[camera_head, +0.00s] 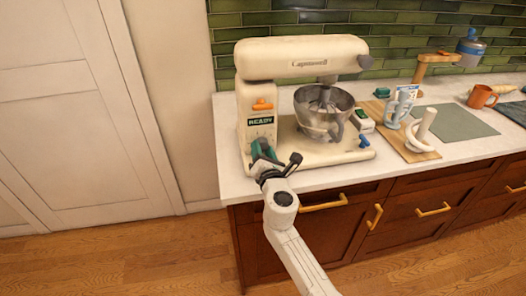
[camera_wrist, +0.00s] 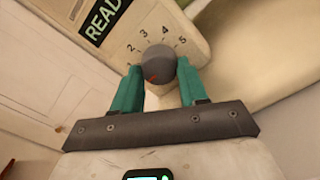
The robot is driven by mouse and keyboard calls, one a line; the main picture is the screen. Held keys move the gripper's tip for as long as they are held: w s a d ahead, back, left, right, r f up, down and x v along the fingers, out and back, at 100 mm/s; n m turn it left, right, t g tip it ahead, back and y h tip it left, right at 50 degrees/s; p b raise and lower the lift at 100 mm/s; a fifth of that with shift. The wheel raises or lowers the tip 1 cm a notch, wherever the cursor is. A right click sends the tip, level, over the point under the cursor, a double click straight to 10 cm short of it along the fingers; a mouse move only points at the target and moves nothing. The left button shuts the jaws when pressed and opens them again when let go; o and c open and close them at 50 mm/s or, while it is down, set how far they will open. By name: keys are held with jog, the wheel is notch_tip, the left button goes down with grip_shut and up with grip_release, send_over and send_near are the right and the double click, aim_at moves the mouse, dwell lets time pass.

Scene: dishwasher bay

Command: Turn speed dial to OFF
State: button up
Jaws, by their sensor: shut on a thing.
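The grey speed dial (camera_wrist: 159,62) is on the side of the cream stand mixer (camera_head: 300,57), with the numbers 2 to 5 readable around its upper edge. Its red mark points to the lower left in the picture. I cannot read an OFF label. My gripper (camera_wrist: 158,82) has teal fingers on both sides of the dial and is shut on it. In the head view my gripper (camera_head: 261,152) is at the mixer's front left and hides the dial. The mixer's READY label (camera_head: 261,121) is above it, with an orange lever (camera_head: 262,105) higher up.
A metal bowl (camera_head: 322,110) sits under the mixer head. A blue knob (camera_head: 364,141) is on the mixer base's right end. A wooden board (camera_head: 405,147), a white stand and an orange mug (camera_head: 481,96) are to the right. Drawers with brass handles lie below the white counter.

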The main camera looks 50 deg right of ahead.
jog(key=o, duration=1)
jog(key=shift+o, duration=0.2)
jog(key=v, duration=1)
jog(key=shift+s+a, duration=0.3)
jog(key=shift+a, duration=0.05)
jog(key=shift+f, duration=0.1)
